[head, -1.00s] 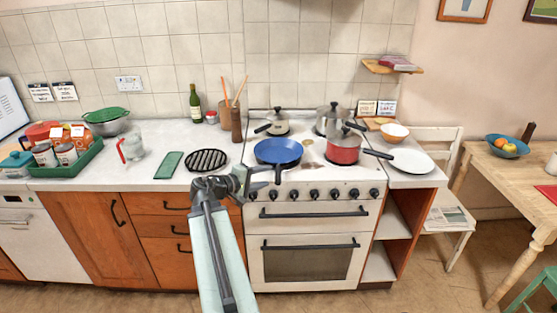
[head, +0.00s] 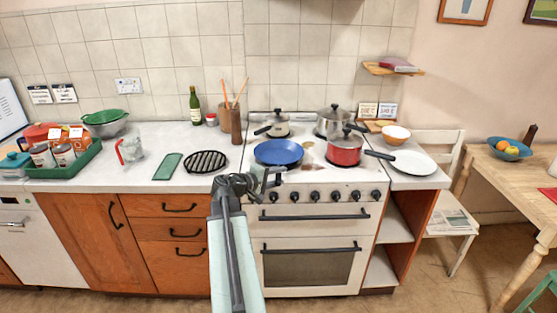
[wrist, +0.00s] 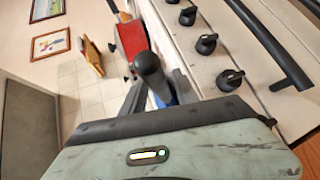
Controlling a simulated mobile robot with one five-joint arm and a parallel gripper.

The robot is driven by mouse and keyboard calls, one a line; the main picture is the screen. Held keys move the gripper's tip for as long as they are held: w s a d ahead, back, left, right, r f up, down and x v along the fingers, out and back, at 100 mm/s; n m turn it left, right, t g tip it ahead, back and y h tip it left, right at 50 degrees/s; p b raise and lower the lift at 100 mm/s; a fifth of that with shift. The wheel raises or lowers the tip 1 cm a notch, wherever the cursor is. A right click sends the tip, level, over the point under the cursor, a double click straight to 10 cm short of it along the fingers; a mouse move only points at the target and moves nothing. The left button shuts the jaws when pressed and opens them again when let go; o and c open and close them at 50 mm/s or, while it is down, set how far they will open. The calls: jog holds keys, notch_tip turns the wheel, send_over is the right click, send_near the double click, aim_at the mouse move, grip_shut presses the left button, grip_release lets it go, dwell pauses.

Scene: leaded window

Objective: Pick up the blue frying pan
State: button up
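The blue frying pan (head: 278,152) sits on the front left of the cooker top, its handle pointing towards me over the front edge. My gripper (head: 270,179) is at the handle, in front of the cooker. In the wrist view the pan's dark rounded handle (wrist: 149,68) stands between the two dark fingers of my gripper (wrist: 158,90), with a bit of blue pan behind it. The fingers look apart, one on each side of the handle; contact is hard to make out.
A red saucepan (head: 345,152) stands right of the pan, with steel pots (head: 333,120) behind. Black control knobs (head: 313,196) line the cooker front below the handle. A black grill rack (head: 205,161) lies on the worktop to the left.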

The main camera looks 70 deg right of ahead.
grip_shut()
dwell(1.2)
